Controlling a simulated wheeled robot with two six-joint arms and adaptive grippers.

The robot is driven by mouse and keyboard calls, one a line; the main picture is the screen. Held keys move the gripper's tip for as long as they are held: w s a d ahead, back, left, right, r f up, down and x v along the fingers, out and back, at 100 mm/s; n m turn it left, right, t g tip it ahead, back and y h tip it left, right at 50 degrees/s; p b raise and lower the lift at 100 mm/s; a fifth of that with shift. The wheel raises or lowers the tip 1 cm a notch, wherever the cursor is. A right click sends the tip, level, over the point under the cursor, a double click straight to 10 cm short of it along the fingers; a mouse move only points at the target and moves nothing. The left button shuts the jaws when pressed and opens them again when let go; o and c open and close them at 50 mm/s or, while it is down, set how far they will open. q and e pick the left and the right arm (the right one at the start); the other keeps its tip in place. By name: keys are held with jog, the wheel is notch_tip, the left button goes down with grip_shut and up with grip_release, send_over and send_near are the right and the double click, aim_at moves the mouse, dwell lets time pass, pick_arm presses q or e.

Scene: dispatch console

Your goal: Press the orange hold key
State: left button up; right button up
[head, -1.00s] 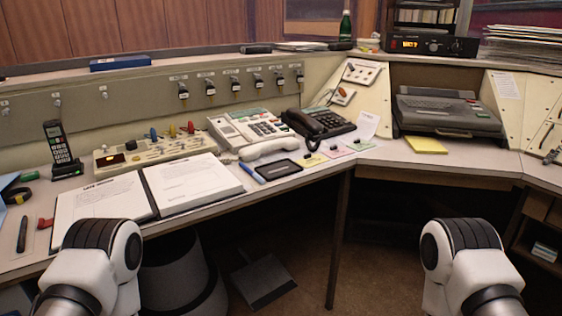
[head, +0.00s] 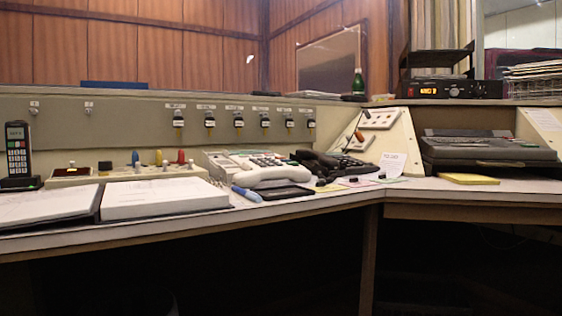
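I cannot make out an orange hold key at this size and low angle. A white desk phone (head: 271,175) with a keypad lies in the middle of the console desk, its handset along the front. A black desk phone (head: 335,164) sits just right of it. A cream switch box (head: 172,174) with blue, yellow and red knobs stands left of the phones. The phones' key faces are seen almost edge-on and partly hidden by the handsets. Neither of my grippers is in view.
An open binder (head: 165,197) covers the desk's front left. A cordless phone (head: 18,151) stands at far left. A blue pen (head: 247,194) and dark tablet (head: 287,192) lie before the white phone. A typewriter-like machine (head: 487,147) and yellow pad (head: 468,179) are at right.

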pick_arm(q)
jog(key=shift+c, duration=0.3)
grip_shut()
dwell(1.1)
